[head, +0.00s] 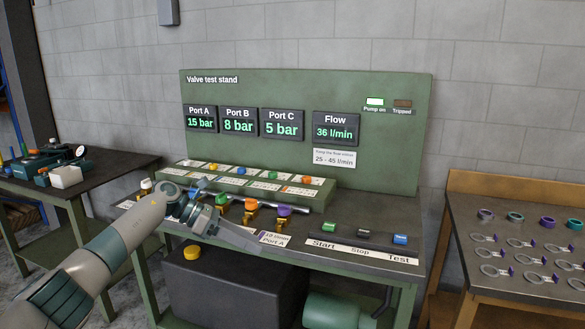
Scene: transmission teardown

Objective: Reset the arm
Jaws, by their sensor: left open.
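My left arm comes in from the lower left. Its open gripper (224,212) is over the left part of the valve test stand's bench (345,222), close to a green-topped valve (222,198). I cannot tell whether it touches anything, and the gripper hides part of the bench. An orange-topped valve (250,204) and a purple-topped valve (284,211) stand to its right. My right gripper is not in view.
Displays read Port A 15 bar (200,122), Port B 8 bar, Port C 5 bar and Flow 36 l/min (335,132). The Pump on lamp (374,102) is lit. Start, Stop and Test controls line the bench's right. A side table (480,258) holds several rings.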

